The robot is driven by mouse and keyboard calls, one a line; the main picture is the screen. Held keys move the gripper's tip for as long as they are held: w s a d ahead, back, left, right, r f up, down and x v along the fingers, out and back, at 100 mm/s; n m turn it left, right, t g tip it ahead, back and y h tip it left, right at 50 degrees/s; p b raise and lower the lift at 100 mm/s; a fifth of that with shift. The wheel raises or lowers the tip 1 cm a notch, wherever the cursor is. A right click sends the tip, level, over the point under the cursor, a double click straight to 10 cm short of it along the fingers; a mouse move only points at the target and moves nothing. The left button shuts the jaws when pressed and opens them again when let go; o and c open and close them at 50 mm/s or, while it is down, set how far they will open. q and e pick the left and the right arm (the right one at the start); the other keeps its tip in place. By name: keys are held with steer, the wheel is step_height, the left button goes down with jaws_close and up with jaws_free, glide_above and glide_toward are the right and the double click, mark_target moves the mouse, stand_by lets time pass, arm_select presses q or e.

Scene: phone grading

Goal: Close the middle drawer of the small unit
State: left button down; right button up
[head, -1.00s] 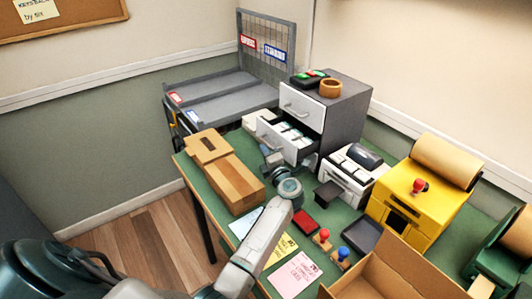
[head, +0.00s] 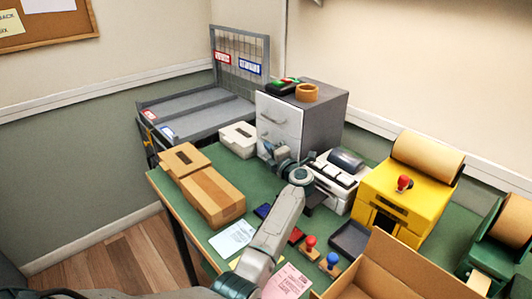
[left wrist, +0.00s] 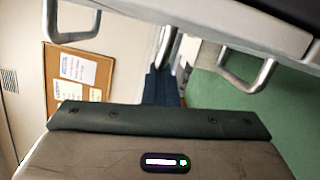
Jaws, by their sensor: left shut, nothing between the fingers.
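The small unit (head: 326,122) is a grey cabinet with white drawer fronts at the back of the green table. Its middle drawer (head: 292,140) looks flush with the front above, with no drawer interior showing. My left gripper (head: 283,156) is shut and empty, low in front of the unit, and covers part of the lower fronts. Whether it touches the drawer front I cannot tell. In the left wrist view, pale fronts with metal handles (left wrist: 250,68) cross the top of the picture. My right gripper is out of view.
A white slotted box (head: 238,139) stands left of the unit, and a white machine (head: 338,178) close on its right. A wire rack (head: 195,108) stands behind.

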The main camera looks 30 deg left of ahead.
arm_select(q)
steer(key=shift+w+r, duration=0.1)
steer(key=shift+r, duration=0.15)
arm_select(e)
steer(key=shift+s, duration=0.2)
arm_select(q)
steer(key=p+v, duration=0.2)
steer(key=v, duration=0.5)
steer(key=shift+s+d+f+p, duration=0.2)
steer(key=shift+s+f+p, duration=0.05)
steer(key=shift+f+p, duration=0.05)
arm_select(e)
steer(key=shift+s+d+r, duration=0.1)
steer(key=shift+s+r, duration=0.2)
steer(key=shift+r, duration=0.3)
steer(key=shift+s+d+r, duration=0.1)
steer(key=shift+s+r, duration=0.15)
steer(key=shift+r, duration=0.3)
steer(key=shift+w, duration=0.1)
